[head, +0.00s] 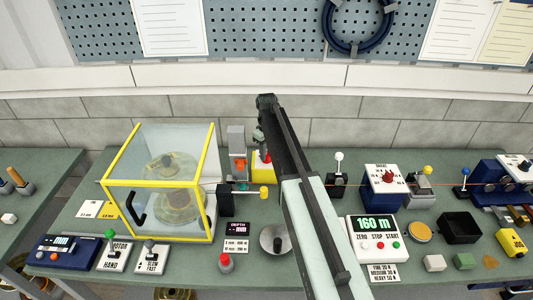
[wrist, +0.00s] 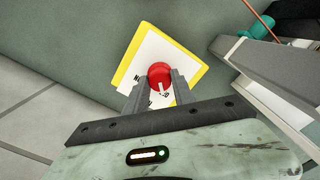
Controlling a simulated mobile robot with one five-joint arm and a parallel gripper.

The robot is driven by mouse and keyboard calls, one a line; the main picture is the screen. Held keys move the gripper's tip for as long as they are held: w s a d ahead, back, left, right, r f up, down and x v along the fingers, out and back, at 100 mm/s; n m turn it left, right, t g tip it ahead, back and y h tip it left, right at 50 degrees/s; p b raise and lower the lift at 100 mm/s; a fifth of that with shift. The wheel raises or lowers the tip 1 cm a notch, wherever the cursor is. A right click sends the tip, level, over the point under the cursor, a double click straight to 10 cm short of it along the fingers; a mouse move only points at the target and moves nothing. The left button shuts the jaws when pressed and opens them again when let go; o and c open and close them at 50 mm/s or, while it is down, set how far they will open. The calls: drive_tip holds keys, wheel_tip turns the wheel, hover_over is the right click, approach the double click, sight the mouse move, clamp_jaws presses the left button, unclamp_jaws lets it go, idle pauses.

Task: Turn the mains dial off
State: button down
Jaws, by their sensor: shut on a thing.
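The mains dial is a round red knob (wrist: 159,72) on a white plate with a yellow border (wrist: 124,68). In the wrist view a pale pointer mark shows on the knob's lower part, and the plate's lettering is partly hidden by my fingers. My gripper (wrist: 160,79) is shut on the knob, one finger on each side. In the head view the yellow-edged dial box (head: 261,170) stands behind the middle of the bench, partly covered by my arm, with a little red showing on it.
A yellow-framed clear guard box (head: 158,184) stands left of the dial. A grey post with an orange part (head: 238,160) is close beside it.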

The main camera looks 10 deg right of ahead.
sight(267, 154)
drive_tip(key=c, duration=1.1)
unclamp_jaws()
drive_tip(key=shift+o, duration=0.2)
drive_tip(key=shift+r, duration=0.1)
wheel_tip(267, 154, up, 8)
drive_tip(key=p, duration=0.8)
drive_tip(key=shift+f, duration=0.2)
